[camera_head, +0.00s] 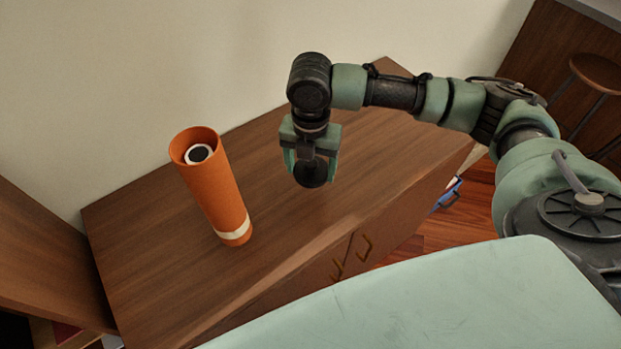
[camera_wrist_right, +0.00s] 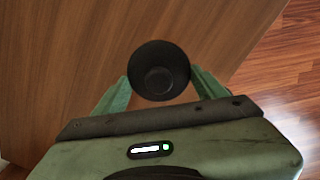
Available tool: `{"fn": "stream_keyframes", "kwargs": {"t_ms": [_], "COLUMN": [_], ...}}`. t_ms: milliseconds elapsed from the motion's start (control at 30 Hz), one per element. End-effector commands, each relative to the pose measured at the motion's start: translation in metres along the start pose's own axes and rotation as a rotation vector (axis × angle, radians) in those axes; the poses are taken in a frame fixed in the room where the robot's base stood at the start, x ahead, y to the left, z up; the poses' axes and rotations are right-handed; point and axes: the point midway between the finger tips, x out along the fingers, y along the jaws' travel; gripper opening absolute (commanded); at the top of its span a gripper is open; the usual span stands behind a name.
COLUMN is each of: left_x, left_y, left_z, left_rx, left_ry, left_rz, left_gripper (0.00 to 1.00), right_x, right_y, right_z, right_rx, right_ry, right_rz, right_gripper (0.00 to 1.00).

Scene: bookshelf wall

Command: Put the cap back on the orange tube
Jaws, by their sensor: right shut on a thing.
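The orange tube (camera_head: 216,195) stands upright on the wooden cabinet top, left of my right gripper in the head view. Its top is open, and a white ring with a dark centre shows inside the mouth. A pale band runs round it near the base. My right gripper (camera_head: 311,172) points down and is shut on a round black cap (camera_wrist_right: 160,71). The cap also shows in the head view (camera_head: 312,177), held to the right of the tube and apart from it. The wrist view shows the cap between the two green fingers. My left gripper is in neither view.
The wooden cabinet top (camera_head: 150,250) is otherwise clear. The cabinet's front has brass handles (camera_head: 362,246). A pale wall stands behind it. A stool (camera_head: 597,75) is at the far right, and blue and white items (camera_head: 449,194) are on the floor beyond the cabinet.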

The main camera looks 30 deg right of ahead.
Motion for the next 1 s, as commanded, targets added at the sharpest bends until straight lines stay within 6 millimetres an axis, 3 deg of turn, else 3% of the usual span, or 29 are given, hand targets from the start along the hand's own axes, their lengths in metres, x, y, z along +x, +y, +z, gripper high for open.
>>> {"fn": "stream_keyframes", "kwargs": {"t_ms": [200, 433, 633, 1000], "left_x": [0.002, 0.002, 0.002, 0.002], "left_y": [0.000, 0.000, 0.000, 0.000], "left_z": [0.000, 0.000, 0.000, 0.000], "left_rx": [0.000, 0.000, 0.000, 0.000], "left_ry": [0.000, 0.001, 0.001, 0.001], "left_rz": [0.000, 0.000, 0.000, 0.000], "left_gripper": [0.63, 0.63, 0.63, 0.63], "right_x": [-0.066, -0.113, -0.131, -0.133], "right_y": [0.002, 0.001, 0.001, 0.000], "right_z": [0.001, 0.000, 0.000, 0.000], "right_rx": [-0.001, 0.000, 0.000, 0.000], "right_ry": [-0.004, -0.002, 0.000, 0.001], "right_rz": [0.007, 0.003, 0.002, 0.001], "right_gripper": [0.33, 0.33, 0.33, 0.33]}}
